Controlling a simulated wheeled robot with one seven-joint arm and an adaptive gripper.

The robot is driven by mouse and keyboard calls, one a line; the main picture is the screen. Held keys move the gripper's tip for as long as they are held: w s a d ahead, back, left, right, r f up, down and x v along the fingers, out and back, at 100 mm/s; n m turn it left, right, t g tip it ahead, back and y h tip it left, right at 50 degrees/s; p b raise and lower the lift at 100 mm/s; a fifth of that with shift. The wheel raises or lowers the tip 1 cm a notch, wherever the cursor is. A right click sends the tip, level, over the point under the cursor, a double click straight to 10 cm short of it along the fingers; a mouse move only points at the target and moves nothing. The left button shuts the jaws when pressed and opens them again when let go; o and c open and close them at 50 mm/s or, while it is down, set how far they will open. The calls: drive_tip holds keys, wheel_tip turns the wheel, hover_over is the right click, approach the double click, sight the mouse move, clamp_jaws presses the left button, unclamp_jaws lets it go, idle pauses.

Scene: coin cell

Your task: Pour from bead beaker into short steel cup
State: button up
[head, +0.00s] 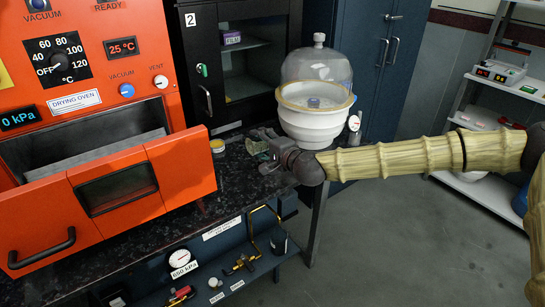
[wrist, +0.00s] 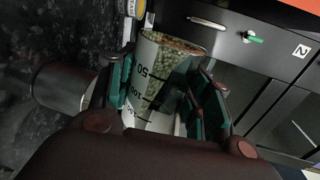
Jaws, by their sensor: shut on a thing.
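The bead beaker (wrist: 160,85) is a clear graduated beaker with olive-tan beads showing through its wall and near its rim. My gripper (wrist: 168,92) is shut on it, with a green-padded finger on each side. The short steel cup (wrist: 62,88) shows left of the beaker in the wrist view, apart from the beaker's wall, partly hidden by a finger. In the head view my gripper (head: 268,145) is over the dark counter, left of the white desiccator. The beaker is mostly hidden there, and I cannot make out the cup.
The dark speckled counter (head: 240,176) has a yellow-topped jar (head: 217,147) near the orange drying oven (head: 100,120), whose front hangs open. A glass-domed white desiccator (head: 312,120) stands close right of my gripper. A black cabinet (head: 245,60) is behind. The floor at right is clear.

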drive_tip(key=shift+r, duration=0.1)
drive_tip(key=shift+s+a+n+p, duration=0.1)
drive_tip(key=shift+n+p, duration=0.2)
drive_tip(key=shift+p, duration=0.25)
drive_tip(key=shift+s+a+f+n+h+p, duration=0.15)
drive_tip(key=shift+a+f+n+h+p, duration=0.15)
drive_tip(key=shift+f+n+p, duration=0.45)
drive_tip(key=shift+r+n+t+p, duration=0.3)
drive_tip(key=shift+r+n+p, duration=0.4)
drive_tip(key=shift+r+n, duration=0.05)
drive_tip(key=shift+s+f+b, duration=0.1)
drive_tip(key=shift+f+b, duration=0.25)
drive_tip(key=shift+f+n, duration=0.1)
drive_tip(key=shift+n, duration=0.2)
